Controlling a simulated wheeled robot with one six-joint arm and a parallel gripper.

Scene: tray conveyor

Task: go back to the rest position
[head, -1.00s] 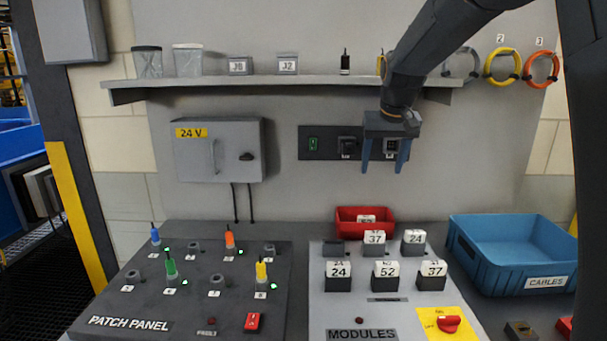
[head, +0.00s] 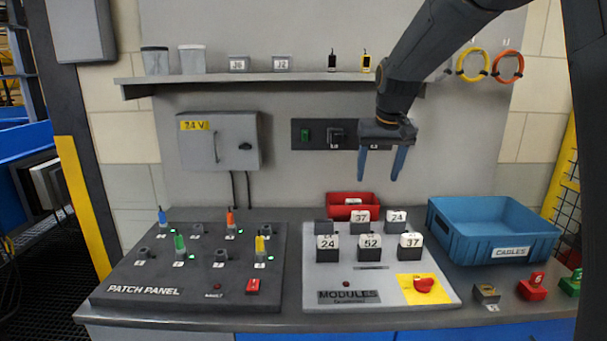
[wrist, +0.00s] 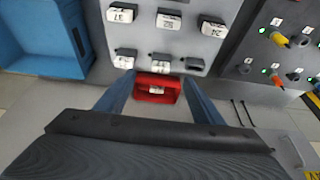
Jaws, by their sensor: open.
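My gripper (head: 382,164) hangs in front of the back wall in the head view, above the modules board (head: 350,300). Its two blue fingers are apart with nothing between them. In the wrist view my gripper (wrist: 165,95) also shows its fingers spread. The small red bin (wrist: 157,88) appears between and beyond them. That red bin (head: 335,212) stands behind the modules board in the head view, below the gripper and apart from it. The arm covers part of the shelf and wall.
A patch panel (head: 140,291) with coloured plugs lies at the left of the bench. A blue cables bin (head: 450,245) stands at the right. A shelf (head: 220,79) and a 24 V box (head: 215,155) are on the wall. Air around the gripper looks free.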

